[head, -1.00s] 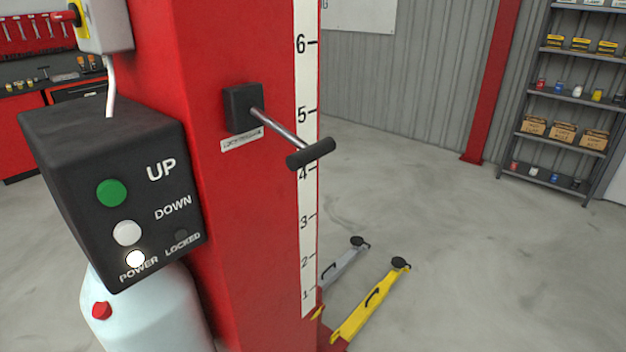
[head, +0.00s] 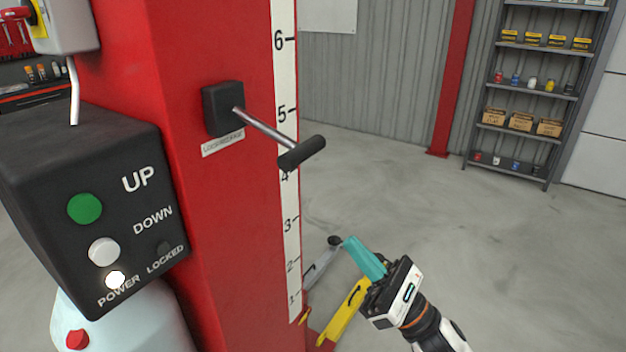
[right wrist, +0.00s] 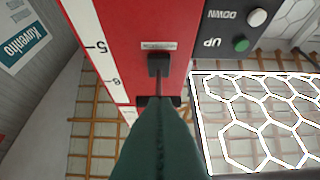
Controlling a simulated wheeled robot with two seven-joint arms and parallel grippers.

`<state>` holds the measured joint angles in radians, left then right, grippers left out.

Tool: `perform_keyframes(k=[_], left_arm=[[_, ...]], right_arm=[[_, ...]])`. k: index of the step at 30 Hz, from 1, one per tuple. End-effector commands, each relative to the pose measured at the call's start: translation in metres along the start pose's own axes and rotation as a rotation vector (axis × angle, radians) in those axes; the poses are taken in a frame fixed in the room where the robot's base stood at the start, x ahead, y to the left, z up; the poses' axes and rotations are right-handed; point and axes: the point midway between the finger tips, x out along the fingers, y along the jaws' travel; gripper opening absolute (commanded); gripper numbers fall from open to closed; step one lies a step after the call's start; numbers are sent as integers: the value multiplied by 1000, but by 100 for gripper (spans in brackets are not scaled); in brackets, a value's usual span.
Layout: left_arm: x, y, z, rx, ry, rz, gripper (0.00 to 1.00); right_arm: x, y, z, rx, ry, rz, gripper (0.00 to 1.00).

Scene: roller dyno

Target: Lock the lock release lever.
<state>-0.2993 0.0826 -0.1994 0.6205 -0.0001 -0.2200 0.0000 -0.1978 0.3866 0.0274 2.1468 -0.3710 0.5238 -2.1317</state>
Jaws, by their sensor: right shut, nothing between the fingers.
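The lock release lever (head: 301,152) is a steel rod with a black T-handle. It sticks out from a black block (head: 222,108) on the red column, above a small label, and slants down to the right. In the right wrist view the block (right wrist: 158,64) shows beyond my fingers, which hide part of the handle. My right gripper (head: 352,243) has teal fingers, shut and empty, below and to the right of the handle and apart from it in the head view. It fills the lower middle of the right wrist view (right wrist: 156,125). My left gripper is not in view.
The black control box (head: 95,210) has a green UP button, a white DOWN button, a lit POWER lamp and a dark LOCKED lamp. The red column (head: 235,250) carries a numbered scale. Yellow lift arms lie low behind my gripper. Shelves (head: 535,95) stand far right; the floor between is clear.

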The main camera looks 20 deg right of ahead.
Motion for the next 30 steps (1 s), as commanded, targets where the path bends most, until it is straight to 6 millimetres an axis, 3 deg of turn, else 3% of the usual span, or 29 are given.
perform_keyframes(k=[8,23,30], left_arm=[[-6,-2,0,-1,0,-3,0],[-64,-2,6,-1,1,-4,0],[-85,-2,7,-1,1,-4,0]], right_arm=[[9,0,-2,4,1,1,0],[109,1,-5,5,0,1,0],[126,1,-25,4,-2,2,0]])
